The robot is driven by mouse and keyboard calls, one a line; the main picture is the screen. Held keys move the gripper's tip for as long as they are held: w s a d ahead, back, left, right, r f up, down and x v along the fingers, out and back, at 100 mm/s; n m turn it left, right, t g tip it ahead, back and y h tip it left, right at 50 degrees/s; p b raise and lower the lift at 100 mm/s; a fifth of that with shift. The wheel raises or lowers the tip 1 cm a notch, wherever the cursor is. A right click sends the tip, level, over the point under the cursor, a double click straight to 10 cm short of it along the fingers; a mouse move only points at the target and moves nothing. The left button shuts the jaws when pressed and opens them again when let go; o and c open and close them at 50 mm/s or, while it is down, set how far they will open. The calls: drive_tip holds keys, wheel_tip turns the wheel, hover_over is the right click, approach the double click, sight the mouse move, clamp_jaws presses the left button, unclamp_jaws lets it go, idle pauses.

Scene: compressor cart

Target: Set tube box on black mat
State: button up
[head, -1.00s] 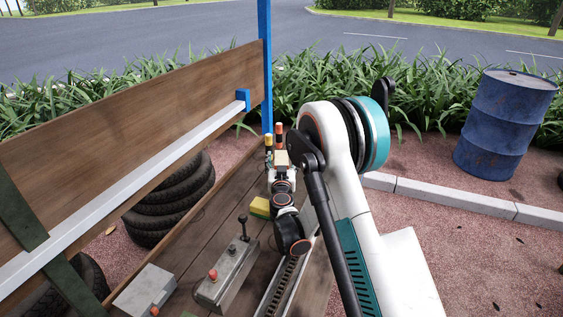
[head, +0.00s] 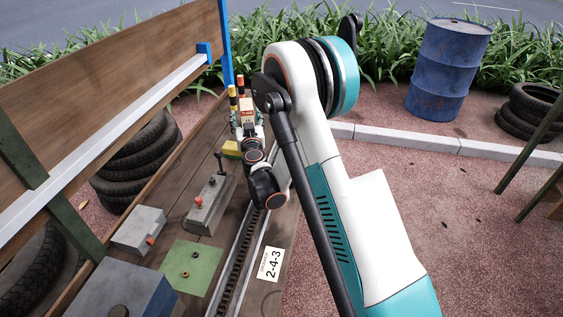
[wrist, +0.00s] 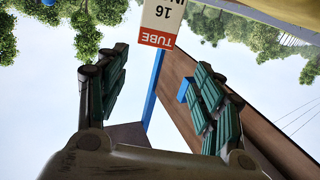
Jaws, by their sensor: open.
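The tube box (head: 247,106), pale with a red label, stands at the far end of the wooden bench, just beyond my gripper (head: 249,124). In the wrist view the box (wrist: 162,22) appears upside down at the top edge, partly cut off, with "TUBE" and "16" readable. My gripper (wrist: 163,80) is open, its two green-padded fingers apart with no object visible between them. The box lies past the fingertips; I cannot tell whether any finger touches it. I cannot make out a black mat in either view.
Yellow- and red-topped items (head: 236,92) stand close by the box. A yellow block (head: 231,149), a grey lever box (head: 210,200), a grey switch box (head: 138,230) and a green plate (head: 187,267) lie along the bench. A wooden backboard (head: 110,90) bounds its left side.

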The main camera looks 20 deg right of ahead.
drive_tip(key=s+a+r+n+y, duration=0.2)
drive_tip(key=s+a+r, duration=0.1)
drive_tip(key=r, duration=0.4)
drive_tip(key=s+a+r+n+y, duration=0.1)
drive_tip(key=s+a+r+y, duration=0.15)
drive_tip(key=r, duration=0.45)
drive_tip(key=s+a+r+n+g+y, duration=0.25)
drive_tip(key=s+r, duration=0.25)
drive_tip(key=s, duration=0.4)
drive_tip(key=s+d+f+m+g+h, duration=0.1)
drive_tip(key=s+d+f+g, duration=0.1)
drive_tip(key=s, duration=0.9)
drive_tip(key=s+d+f+m+g+h, duration=0.1)
drive_tip(key=s+d+f+g, duration=0.2)
drive_tip(key=s, duration=0.8)
drive_tip(key=s+d+f+m+g+h, duration=0.1)
drive_tip(key=s+d+f+g+h, duration=0.1)
drive_tip(key=s, duration=0.9)
wheel_tip(320, 180, down, 2)
drive_tip(key=shift+s+d+f+m+g, duration=0.15)
drive_tip(key=shift+s+d+m+g, duration=0.2)
drive_tip(key=shift+d+g, duration=0.4)
drive_tip(key=shift+w+a, duration=0.1)
